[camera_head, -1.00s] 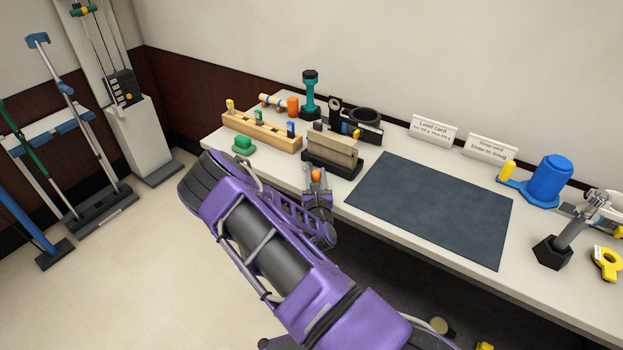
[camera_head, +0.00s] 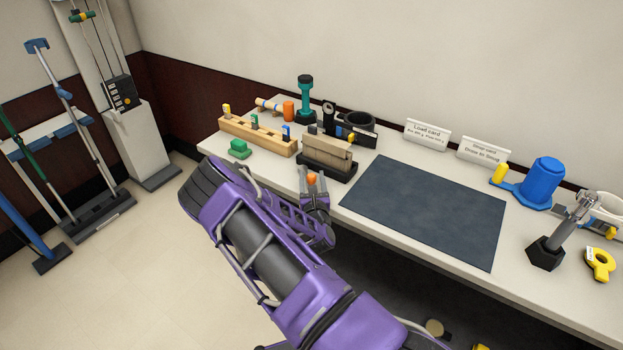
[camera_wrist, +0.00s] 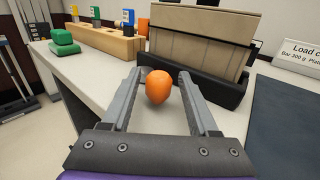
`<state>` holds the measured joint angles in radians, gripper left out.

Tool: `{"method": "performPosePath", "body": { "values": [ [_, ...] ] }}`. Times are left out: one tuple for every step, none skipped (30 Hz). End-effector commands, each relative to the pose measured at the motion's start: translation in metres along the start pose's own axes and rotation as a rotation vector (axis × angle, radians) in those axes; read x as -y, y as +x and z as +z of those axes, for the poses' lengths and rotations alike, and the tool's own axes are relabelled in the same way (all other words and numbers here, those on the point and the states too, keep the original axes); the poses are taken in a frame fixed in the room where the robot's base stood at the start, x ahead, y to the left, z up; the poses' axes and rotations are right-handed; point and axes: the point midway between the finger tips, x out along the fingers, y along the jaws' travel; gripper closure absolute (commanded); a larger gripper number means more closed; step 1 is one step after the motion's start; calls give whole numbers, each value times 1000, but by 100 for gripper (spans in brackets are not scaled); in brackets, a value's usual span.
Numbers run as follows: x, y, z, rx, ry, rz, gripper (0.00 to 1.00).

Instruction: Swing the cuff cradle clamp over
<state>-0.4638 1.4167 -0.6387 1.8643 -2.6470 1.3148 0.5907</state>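The cuff cradle (camera_head: 343,173) is a black base holding upright tan slabs near the table's front edge. It also shows in the wrist view (camera_wrist: 215,87), just beyond my fingers. An orange rounded knob (camera_wrist: 158,87) lies between my two fingers; it looks like the clamp's handle, but its link to the cradle is hidden. The knob also shows in the head view (camera_head: 311,179). My gripper (camera_wrist: 160,90) is open, with a finger on each side of the knob and visible gaps. In the head view my gripper (camera_head: 314,188) is at the table's front edge.
A wooden rack (camera_head: 258,136) with coloured tabs and a green block (camera_head: 239,149) stand left of the cradle. A dark mat (camera_head: 425,210) lies clear to the right. A teal dumbbell-shaped object (camera_head: 305,98) and a black holder (camera_head: 358,128) stand behind.

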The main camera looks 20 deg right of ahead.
Motion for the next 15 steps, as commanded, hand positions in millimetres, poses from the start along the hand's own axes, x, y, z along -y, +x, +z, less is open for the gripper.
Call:
{"method": "performPosePath", "body": {
  "values": [
    [0,0,0,1,0,1,33],
    [0,0,1,1,0,1,33],
    [0,0,1,2,1,1,33],
    [-1,0,1,2,1,1,33],
    [-1,0,1,2,1,1,33],
    [-1,1,1,2,1,1,33],
    [-1,1,1,3,1,2,33],
    [-1,1,1,3,1,2,33],
    [-1,0,1,3,1,2,33],
    [-1,-1,1,3,1,2,33],
    [-1,-2,1,2,1,2,33],
    [-1,-5,1,2,1,2,33],
    [-1,-8,1,2,1,2,33],
    [-1,-11,1,1,1,2,33],
    [-1,-18,1,0,1,2,33]
  ]
}}
